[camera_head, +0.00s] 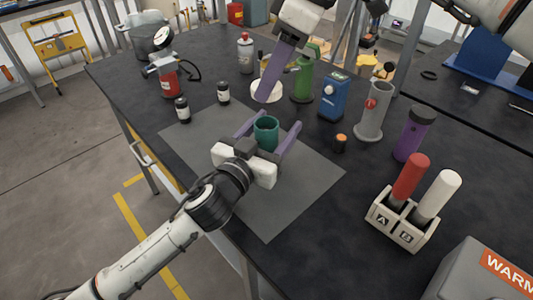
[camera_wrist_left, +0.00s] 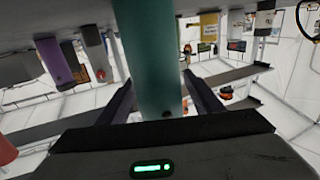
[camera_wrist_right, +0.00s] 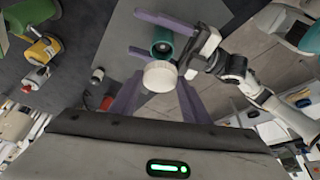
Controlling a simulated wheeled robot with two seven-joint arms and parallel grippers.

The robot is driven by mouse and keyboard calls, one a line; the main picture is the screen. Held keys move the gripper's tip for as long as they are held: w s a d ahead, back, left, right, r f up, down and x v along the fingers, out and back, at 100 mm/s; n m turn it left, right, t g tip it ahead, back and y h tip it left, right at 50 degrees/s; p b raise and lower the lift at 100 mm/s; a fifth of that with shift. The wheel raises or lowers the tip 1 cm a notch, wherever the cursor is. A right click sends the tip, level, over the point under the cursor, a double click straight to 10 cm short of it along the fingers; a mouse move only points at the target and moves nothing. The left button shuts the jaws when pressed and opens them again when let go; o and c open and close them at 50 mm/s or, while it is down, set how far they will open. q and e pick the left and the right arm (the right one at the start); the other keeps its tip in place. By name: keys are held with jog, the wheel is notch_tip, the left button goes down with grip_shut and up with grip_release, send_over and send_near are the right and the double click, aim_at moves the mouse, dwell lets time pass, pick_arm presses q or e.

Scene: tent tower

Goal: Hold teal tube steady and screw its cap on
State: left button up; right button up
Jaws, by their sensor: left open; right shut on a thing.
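The teal tube (camera_head: 266,133) stands upright on the grey mat, open at the top. My left gripper (camera_head: 275,122) is open, with its purple fingers on either side of the tube. The teal tube (camera_wrist_left: 150,60) also fills the space between the left fingers in the left wrist view. My right gripper (camera_head: 268,97) is shut on a round white cap (camera_head: 258,88), behind and above the tube. In the right wrist view the white cap (camera_wrist_right: 160,77) sits between the fingertips, and the teal tube (camera_wrist_right: 162,46) shows beyond it, apart from the cap.
The grey mat (camera_head: 265,215) is mostly clear. A small orange-topped cap (camera_head: 340,143) lies right of the tube. A purple tube (camera_head: 414,135), a rack (camera_head: 402,229) with red and white tubes, a grey cylinder (camera_head: 371,118), a blue box (camera_head: 333,97) and a green bottle (camera_head: 303,83) stand around.

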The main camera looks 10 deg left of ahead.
aim_at(272, 101)
pick_arm(q)
jog(key=shift+c, duration=0.5)
grip_shut()
pick_arm(e)
jog(key=shift+f, duration=2.45)
jog(key=shift+f, duration=0.15)
jog(key=shift+f, duration=0.75)
jog(key=shift+f, duration=0.55)
